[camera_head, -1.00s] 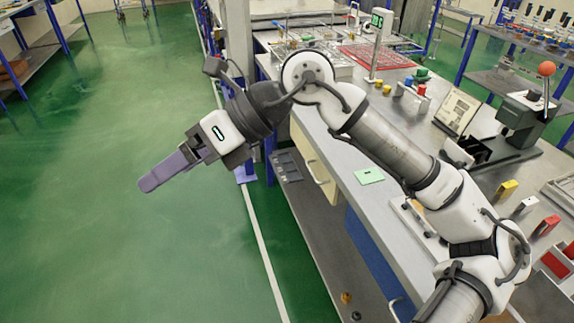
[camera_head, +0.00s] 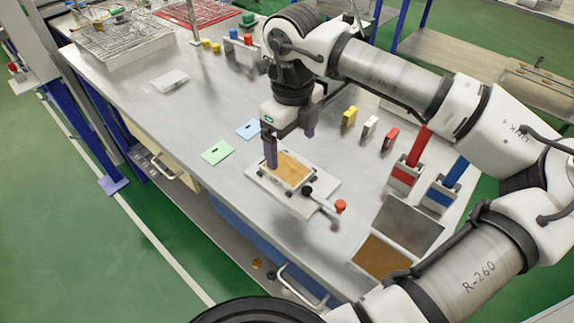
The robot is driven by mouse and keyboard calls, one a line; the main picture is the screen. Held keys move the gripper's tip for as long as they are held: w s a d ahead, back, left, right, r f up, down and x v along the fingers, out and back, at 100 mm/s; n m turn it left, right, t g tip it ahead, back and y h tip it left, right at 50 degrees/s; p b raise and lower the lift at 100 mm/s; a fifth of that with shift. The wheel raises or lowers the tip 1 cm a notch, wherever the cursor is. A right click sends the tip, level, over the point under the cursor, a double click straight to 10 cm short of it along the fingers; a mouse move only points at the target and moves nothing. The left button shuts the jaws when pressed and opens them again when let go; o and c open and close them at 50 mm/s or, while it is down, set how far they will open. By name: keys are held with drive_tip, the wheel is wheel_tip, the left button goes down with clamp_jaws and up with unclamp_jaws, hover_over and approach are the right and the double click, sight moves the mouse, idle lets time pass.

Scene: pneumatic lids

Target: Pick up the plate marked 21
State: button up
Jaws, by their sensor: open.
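A green plate (camera_head: 218,152) and a light blue plate (camera_head: 249,129) lie flat on the grey bench, each with a small dark mark. The marks are too small to read, so I cannot tell which plate is marked 21. My gripper (camera_head: 290,150) points down with its two purple-grey fingers apart and nothing visible between them. It is over the far side of a fixture with an orange-brown panel (camera_head: 292,172), to the right of both plates. Whether the fingers touch the fixture is unclear.
The fixture's lever ends in a red knob (camera_head: 340,206). An open box with a brown inside (camera_head: 380,258) stands nearer. Red (camera_head: 406,172) and blue (camera_head: 441,189) holders and several small blocks stand to the right. Bench space left of the plates is mostly clear.

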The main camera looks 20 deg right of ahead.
sight(290, 170)
drive_tip(key=shift+w+f+p, duration=0.15)
drive_tip(key=shift+f+p, duration=0.5)
drive_tip(key=shift+f, duration=1.3)
drive_tip(key=shift+w+f+p, duration=0.1)
drive_tip(key=shift+f+p, duration=0.55)
drive_tip(key=shift+f, duration=1.3)
drive_tip(key=c, duration=1.3)
drive_tip(key=shift+o, duration=0.2)
drive_tip(key=shift+r, duration=0.2)
